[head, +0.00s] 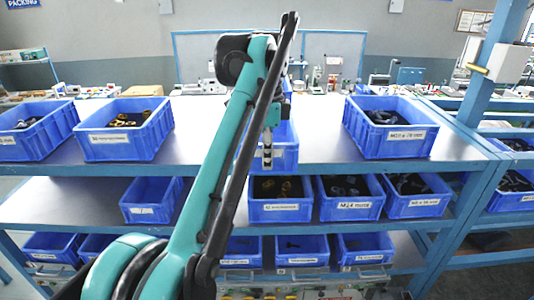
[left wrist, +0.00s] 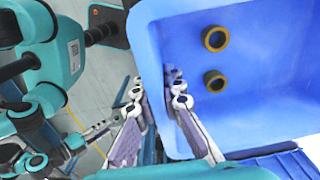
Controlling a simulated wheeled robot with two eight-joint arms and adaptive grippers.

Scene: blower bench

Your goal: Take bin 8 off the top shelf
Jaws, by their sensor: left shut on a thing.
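A blue bin (head: 286,133) stands at the front of the top shelf (head: 315,150), largely hidden behind my left arm in the head view. Its label is covered, so I cannot read its number. My left gripper (head: 267,150) points down at its front wall. In the left wrist view the bin (left wrist: 260,95) holds two brass-coloured rings (left wrist: 215,60). My left gripper (left wrist: 165,115) is shut on the bin's wall, with one finger inside and one outside. I cannot tell whether the bin is lifted.
Two blue bins stand left on the top shelf, one at the far left (head: 35,130) and one nearer (head: 125,130). Another (head: 390,130) stands to the right. Several bins fill the lower shelves. A blue post (head: 490,65) rises at right. Shelf surface is bare between the top bins.

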